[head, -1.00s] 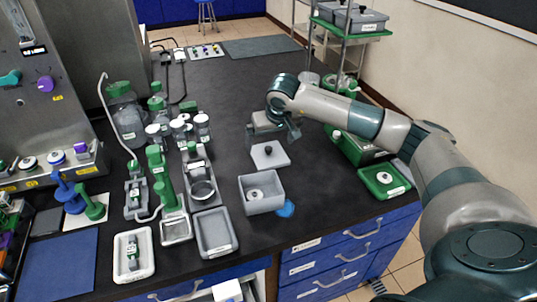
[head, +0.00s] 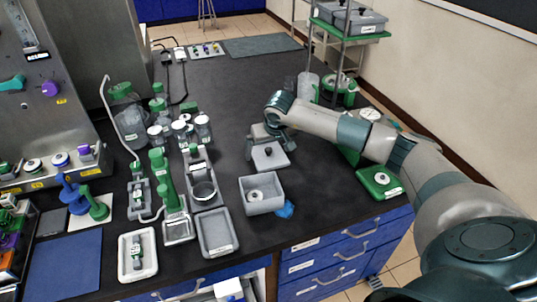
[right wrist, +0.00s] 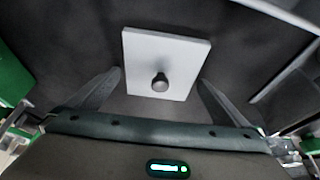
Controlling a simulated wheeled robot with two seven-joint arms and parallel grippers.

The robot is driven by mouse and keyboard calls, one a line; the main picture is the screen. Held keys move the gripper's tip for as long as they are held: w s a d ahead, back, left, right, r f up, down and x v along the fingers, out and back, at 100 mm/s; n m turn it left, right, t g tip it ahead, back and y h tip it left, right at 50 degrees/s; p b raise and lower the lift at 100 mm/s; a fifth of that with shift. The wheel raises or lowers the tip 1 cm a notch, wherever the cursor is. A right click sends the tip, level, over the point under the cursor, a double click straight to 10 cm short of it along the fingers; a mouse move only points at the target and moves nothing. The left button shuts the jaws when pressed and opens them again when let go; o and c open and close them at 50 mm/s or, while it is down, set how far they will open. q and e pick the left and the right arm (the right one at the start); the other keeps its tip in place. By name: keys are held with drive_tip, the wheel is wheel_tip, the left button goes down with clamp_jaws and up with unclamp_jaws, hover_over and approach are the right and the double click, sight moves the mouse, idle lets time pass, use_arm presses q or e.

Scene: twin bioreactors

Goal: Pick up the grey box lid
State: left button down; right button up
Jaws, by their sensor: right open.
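The grey box lid (head: 268,156) is a flat square plate with a dark round knob, lying on the dark bench behind the open grey box (head: 261,195). In the right wrist view the lid (right wrist: 165,62) lies ahead of my fingers, its knob at its near side. My right gripper (head: 270,145) is over the lid's far edge. In the right wrist view my right gripper (right wrist: 158,90) is open and empty, with one finger on each side of the knob and apart from it. My left gripper is not in view.
A blue item (head: 285,209) lies beside the grey box. An empty grey tray (head: 216,233) and a white tray (head: 137,255) stand at the front. Jars and green-topped fittings crowd the left. The bench behind the lid is clear.

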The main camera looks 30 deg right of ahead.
sight(268, 149)
drive_tip(key=shift+c, duration=0.6)
drive_tip(key=c, duration=0.9)
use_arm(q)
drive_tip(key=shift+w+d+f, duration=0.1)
use_arm(e)
drive_tip(key=shift+r, duration=0.2)
drive_tip(key=shift+r+b, duration=0.35)
drive_tip(key=shift+r, duration=0.1)
wheel_tip(268, 149, up, 3)
drive_tip(key=shift+f+b, duration=0.1)
drive_tip(key=shift+b, duration=0.6)
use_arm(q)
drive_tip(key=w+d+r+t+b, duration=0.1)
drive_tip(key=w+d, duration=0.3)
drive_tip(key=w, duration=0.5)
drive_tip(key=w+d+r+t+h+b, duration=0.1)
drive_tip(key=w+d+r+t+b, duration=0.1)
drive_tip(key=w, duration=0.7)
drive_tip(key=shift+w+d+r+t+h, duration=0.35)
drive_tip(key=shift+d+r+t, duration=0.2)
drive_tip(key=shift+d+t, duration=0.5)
use_arm(e)
drive_tip(key=s+d+r, duration=0.5)
drive_tip(key=s+r, duration=0.2)
drive_tip(key=s, duration=0.3)
drive_tip(key=shift+s+d, duration=0.15)
drive_tip(key=shift+s, duration=0.05)
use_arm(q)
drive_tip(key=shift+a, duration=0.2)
